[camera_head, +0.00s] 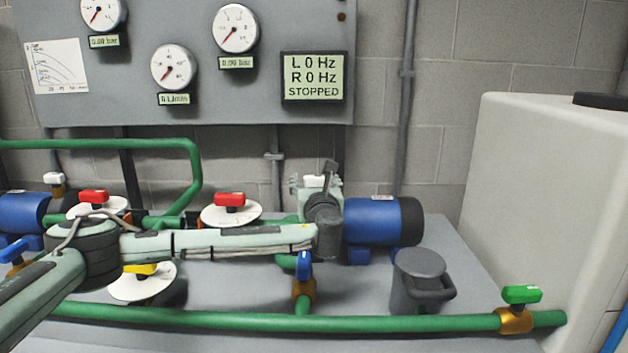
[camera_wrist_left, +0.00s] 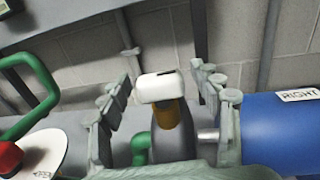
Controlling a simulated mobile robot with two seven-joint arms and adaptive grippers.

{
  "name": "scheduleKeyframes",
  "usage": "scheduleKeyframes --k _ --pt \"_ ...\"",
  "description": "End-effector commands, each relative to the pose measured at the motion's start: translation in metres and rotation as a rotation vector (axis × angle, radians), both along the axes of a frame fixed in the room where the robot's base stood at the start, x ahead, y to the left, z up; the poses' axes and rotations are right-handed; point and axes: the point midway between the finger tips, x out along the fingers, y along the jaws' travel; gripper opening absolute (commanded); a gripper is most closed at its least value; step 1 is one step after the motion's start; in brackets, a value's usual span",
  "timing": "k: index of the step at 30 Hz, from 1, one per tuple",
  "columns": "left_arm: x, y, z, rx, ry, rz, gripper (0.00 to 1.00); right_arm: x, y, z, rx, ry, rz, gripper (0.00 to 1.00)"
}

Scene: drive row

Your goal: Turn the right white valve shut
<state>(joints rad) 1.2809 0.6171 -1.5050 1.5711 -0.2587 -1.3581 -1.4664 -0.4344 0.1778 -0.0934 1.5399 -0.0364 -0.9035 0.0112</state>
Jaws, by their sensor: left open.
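The right white valve (camera_head: 314,181) stands beside the right blue pump (camera_head: 372,221), mostly hidden behind my left gripper (camera_head: 322,184) in the head view. The left wrist view shows its white handle (camera_wrist_left: 158,87) on a brass stem (camera_wrist_left: 168,113). My left gripper is open. In the left wrist view, its fingers stand on either side of the handle, with visible gaps. Whether either finger touches the valve body lower down cannot be told. My right gripper is not in view.
Red valves with white dials (camera_head: 231,215), a yellow valve (camera_head: 140,270) and a blue valve (camera_head: 304,266) surround my left arm. A wall panel reads STOPPED (camera_head: 313,77). A white tank (camera_head: 545,180) bounds the right.

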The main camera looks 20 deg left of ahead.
Motion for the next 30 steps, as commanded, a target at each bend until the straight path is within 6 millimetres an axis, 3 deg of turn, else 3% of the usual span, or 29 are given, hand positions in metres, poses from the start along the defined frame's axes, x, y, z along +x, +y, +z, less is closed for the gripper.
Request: scheduleKeyframes --k 8,20,30 --pt "0.0014 0.0005 0.0002 0.000 0.000 0.000 0.63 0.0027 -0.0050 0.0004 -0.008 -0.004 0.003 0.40" --pt "0.0013 0.0007 0.0002 0.000 0.000 0.000 0.13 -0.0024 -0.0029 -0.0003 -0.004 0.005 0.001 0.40" --pt "0.0012 0.0023 -0.0004 0.001 0.001 -0.127 0.13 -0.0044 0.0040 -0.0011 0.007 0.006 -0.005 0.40"
